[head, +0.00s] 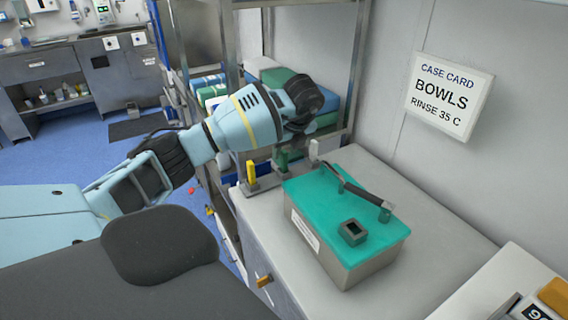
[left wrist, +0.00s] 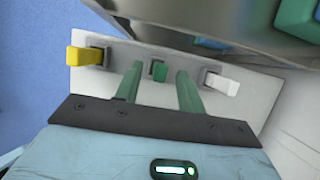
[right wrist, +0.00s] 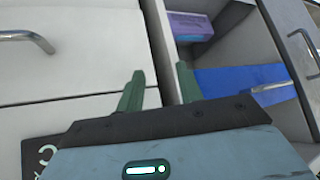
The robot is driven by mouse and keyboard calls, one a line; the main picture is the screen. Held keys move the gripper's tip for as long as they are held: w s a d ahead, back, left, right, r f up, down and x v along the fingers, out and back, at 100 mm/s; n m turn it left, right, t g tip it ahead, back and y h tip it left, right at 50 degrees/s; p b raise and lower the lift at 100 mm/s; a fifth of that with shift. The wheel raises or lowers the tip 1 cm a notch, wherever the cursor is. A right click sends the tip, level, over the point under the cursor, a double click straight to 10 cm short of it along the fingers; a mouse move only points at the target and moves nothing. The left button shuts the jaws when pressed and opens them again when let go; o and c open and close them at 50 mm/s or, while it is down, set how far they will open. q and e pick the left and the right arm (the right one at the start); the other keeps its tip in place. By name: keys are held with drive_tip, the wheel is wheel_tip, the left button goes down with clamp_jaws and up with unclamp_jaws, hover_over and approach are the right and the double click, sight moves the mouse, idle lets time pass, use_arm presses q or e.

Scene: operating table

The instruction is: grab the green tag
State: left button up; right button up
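The green tag (left wrist: 158,71) stands in the middle slot of a light grey holder (left wrist: 128,52), between a yellow tag (left wrist: 85,57) and a white tag (left wrist: 222,83). In the left wrist view my left gripper (left wrist: 160,78) is open, with one green finger on each side of the green tag and visible gaps between. In the head view my left arm reaches over the holder, and the yellow tag (head: 250,172) and white tag (head: 314,150) show below the wrist. My right gripper (right wrist: 160,72) is open and empty, in front of drawers.
A grey case with a teal lid (head: 310,190) and dark handle stands on the counter (head: 440,225), close to the holder. A metal shelf rack (head: 352,75) with folded packs stands behind. The right wrist view shows an open drawer with a purple box (right wrist: 190,27) and something blue.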

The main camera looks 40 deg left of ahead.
sight(284, 163)
use_arm(q)
drive_tip(key=shift+x, duration=2)
drive_tip(key=shift+r, duration=0.1)
drive_tip(key=shift+c, duration=0.3)
clamp_jaws()
